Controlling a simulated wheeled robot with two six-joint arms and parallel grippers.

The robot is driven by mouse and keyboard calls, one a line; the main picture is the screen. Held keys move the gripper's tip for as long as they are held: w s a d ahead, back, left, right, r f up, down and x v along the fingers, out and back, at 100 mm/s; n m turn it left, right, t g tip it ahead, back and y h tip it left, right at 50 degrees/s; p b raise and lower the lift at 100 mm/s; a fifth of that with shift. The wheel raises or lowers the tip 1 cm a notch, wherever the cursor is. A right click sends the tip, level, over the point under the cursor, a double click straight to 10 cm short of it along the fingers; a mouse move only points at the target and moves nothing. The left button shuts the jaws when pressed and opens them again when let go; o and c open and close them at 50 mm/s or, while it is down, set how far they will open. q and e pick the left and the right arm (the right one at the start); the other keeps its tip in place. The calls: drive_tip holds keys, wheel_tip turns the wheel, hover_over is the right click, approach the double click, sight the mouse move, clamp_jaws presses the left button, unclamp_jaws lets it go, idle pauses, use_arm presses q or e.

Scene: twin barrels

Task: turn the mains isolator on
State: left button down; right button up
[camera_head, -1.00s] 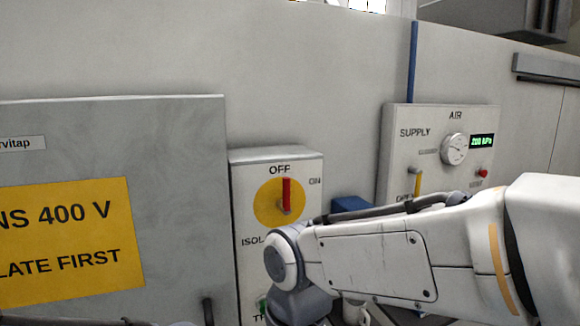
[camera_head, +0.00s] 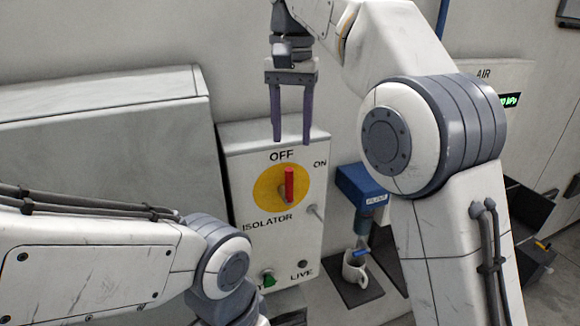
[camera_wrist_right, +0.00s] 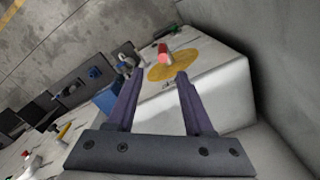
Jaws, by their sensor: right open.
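The isolator box (camera_head: 270,235) is a white panel on the wall. Its red handle (camera_head: 289,185) stands upright on a yellow disc (camera_head: 268,199), pointing at OFF; ON is printed to its upper right. My right gripper (camera_head: 292,140) is open and empty, fingers pointing down, above the handle in the head view. In the right wrist view the red handle (camera_wrist_right: 163,50) and yellow disc (camera_wrist_right: 185,65) show beyond and between the open fingertips (camera_wrist_right: 156,76), apart from them. My left arm comes in at the lower left; its gripper is out of the picture.
A grey cabinet (camera_head: 110,130) stands left of the isolator box. A blue dispenser (camera_head: 360,190) and a white mug (camera_head: 354,267) are to its right. The air panel (camera_head: 508,75) is partly hidden behind my right arm.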

drive_tip(key=b, duration=0.1)
approach(289, 196)
drive_tip(key=f, duration=0.3)
drive_tip(key=w+f, duration=0.1)
drive_tip(key=f, duration=0.1)
drive_tip(key=shift+f, duration=0.2)
clamp_jaws()
idle(1.2)
